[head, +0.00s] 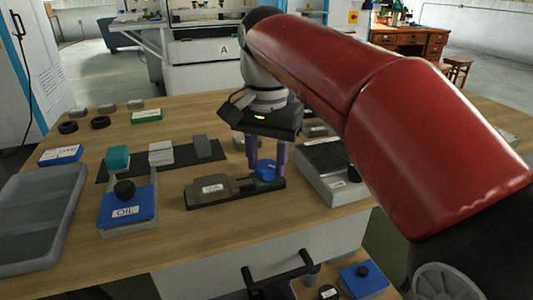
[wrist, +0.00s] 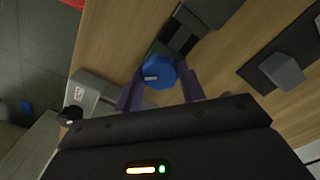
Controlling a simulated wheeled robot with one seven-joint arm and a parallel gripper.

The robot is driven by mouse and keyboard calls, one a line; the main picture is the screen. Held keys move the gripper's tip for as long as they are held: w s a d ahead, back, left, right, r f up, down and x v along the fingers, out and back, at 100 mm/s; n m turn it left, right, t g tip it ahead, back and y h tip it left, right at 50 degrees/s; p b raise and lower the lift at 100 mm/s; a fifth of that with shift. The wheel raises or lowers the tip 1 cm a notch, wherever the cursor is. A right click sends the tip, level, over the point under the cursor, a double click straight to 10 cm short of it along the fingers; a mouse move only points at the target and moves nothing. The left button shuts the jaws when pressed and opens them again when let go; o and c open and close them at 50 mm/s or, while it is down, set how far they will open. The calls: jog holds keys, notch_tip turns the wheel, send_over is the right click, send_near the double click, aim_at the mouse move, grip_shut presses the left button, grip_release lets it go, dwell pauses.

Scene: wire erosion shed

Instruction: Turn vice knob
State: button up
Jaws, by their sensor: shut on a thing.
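The blue vice knob (head: 266,171) sits at the right end of a dark grey vice (head: 212,189), which lies on the wooden table and has a white label. My gripper (head: 267,163) points down over the knob, with one purple finger on each side of it, shut on it. In the wrist view the blue knob (wrist: 158,72) shows a small pale mark on its face and lies between the fingertips of my gripper (wrist: 158,82). The dark vice body (wrist: 185,35) runs up and right from it.
A grey box (head: 330,165) with a label stands close right of the vice. A blue-lidded oil container (head: 127,208) and a grey tray (head: 38,215) stand left. A dark mat (head: 160,158) with several blocks lies behind. Bare wood shows in front of the vice.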

jog(key=n+p, duration=0.2)
jog(key=n, duration=0.1)
jog(key=shift+r, duration=0.15)
jog(key=n+p, duration=0.1)
jog(key=n, duration=0.3)
jog(key=shift+p, duration=0.4)
jog(key=n+p, duration=0.1)
jog(key=n, duration=1.2)
jog(key=shift+w+n, duration=0.1)
jog(key=shift+n, duration=0.2)
jog(key=n, duration=0.3)
jog(key=shift+n, duration=2.4)
jog(key=o, duration=1)
jog(key=shift+c, duration=0.2)
